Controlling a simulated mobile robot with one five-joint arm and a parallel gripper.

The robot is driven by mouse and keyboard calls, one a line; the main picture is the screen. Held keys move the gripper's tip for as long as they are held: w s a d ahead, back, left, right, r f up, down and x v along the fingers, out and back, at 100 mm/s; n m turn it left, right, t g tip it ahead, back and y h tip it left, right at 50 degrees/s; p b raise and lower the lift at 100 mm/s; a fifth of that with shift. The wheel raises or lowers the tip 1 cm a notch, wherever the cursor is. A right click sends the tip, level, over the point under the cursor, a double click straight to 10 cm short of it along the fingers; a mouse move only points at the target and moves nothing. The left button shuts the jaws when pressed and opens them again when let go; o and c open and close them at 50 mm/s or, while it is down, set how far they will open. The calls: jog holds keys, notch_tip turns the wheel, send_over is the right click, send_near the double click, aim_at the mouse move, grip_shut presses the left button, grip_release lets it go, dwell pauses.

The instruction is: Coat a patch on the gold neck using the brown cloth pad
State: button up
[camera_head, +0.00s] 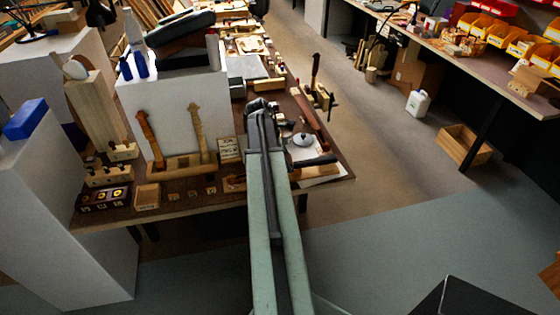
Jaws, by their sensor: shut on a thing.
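The gold neck (198,130), a pale yellow-brown violin neck, stands upright in a wooden stand (182,168) on the bench. A darker orange-brown neck (150,138) leans slightly in the same stand, to its left. My gripper (262,106) is at the far end of my arm, over the bench, to the right of the gold neck and apart from it. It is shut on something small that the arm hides. I cannot make out the brown cloth pad for certain.
Several small brown squares (192,193) and a wooden box (147,196) lie at the bench's (105,219) front. A dark box with round pots (104,199) is at the left. A white block (178,100) stands behind the necks. A white round item (303,140) lies right of my arm.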

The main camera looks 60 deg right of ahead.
aim_at(333, 158)
jog(key=shift+s+d+r, duration=0.1)
jog(key=shift+s+d, duration=2.95)
jog(key=shift+d, duration=0.15)
jog(key=shift+s+d, duration=3)
jog(key=shift+d, duration=0.2)
notch_tip(333, 158, up, 6)
jog(key=p, duration=0.6)
notch_tip(333, 158, up, 3)
jog(key=p, duration=0.3)
